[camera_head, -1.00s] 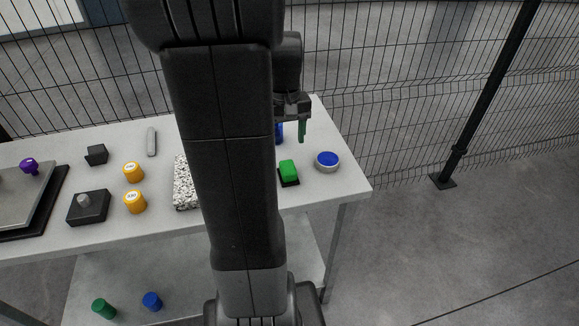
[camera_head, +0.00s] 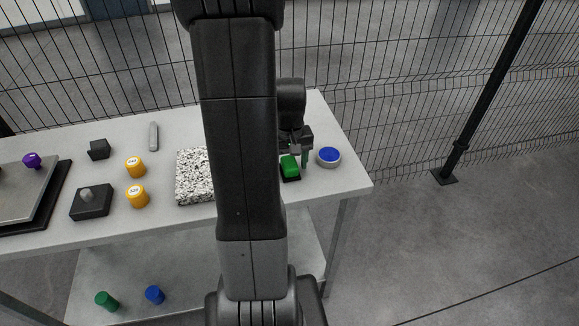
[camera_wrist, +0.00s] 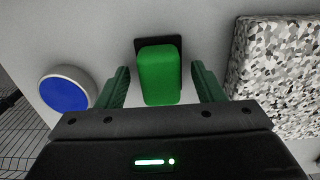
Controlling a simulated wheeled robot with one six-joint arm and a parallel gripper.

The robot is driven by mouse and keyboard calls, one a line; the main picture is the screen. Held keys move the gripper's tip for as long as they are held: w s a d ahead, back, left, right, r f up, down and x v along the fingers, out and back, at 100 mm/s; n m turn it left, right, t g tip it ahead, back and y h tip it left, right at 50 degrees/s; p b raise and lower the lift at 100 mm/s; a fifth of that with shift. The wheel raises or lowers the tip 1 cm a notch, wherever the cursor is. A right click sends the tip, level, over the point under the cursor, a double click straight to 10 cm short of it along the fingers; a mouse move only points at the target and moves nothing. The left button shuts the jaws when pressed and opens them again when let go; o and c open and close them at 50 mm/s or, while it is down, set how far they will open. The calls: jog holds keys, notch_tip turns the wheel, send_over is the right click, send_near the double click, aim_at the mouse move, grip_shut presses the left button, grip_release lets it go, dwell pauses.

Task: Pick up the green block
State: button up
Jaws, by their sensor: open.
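The green block (camera_head: 290,166) sits on a small black base near the right end of the table. In the wrist view the green block (camera_wrist: 159,76) stands between the two green fingers of my gripper (camera_wrist: 160,88), with a gap on each side. In the head view my gripper (camera_head: 297,158) is low over the table at the block, and my arm hides part of the scene. The gripper is open and holds nothing.
A round blue-topped dish (camera_head: 328,157) stands close to the right of the block. A speckled slab (camera_head: 193,176) lies to the left, partly behind my arm. Yellow cylinders (camera_head: 137,196), a dark box (camera_head: 92,202) and a scale-like plate stand farther left. A wire fence runs behind.

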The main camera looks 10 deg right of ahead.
aim_at(290, 162)
jog(key=c, duration=1.1)
notch_tip(290, 162, up, 10)
jog(key=shift+r, duration=0.1)
jog(key=o, duration=0.4)
jog(key=shift+c, duration=1.3)
